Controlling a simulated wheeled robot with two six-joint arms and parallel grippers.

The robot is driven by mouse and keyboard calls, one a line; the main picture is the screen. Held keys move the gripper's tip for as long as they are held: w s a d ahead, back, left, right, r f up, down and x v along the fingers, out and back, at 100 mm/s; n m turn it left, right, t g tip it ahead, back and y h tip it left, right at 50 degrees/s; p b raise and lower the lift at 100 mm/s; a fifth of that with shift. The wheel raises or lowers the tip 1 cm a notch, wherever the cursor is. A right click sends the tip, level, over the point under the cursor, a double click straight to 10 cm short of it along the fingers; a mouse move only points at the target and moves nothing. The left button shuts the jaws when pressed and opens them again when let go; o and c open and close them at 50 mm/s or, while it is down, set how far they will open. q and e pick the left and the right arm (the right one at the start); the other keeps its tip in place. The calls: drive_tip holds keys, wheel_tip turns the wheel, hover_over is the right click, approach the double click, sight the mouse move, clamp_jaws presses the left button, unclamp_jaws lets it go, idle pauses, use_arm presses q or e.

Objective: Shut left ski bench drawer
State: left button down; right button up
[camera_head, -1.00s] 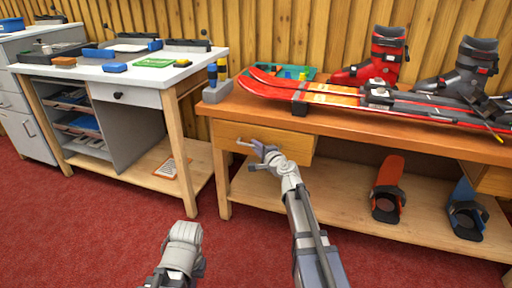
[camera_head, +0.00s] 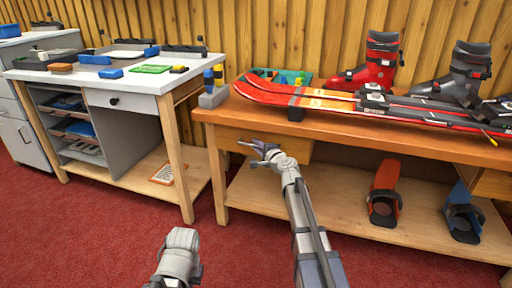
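The left ski bench drawer (camera_head: 232,136) has a light wood front under the left end of the orange-brown ski bench top (camera_head: 225,110). Its front sits close in under the top's edge; I cannot tell whether a small gap is left. My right gripper (camera_head: 256,154) is at the drawer front, by the handle, and hides much of it. Its fingers are too small to tell open from shut or whether they touch the handle. My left arm shows at the bottom, over the red floor; its fingers are not in view.
Orange and blue bindings are on the lower shelf (camera_head: 335,206). A white-topped workbench (camera_head: 135,81) stands left. Red floor in front is clear.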

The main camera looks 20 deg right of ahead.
drive_tip(key=p+v, duration=0.1)
drive_tip(key=v, duration=0.6)
drive_tip(key=shift+s, duration=0.35)
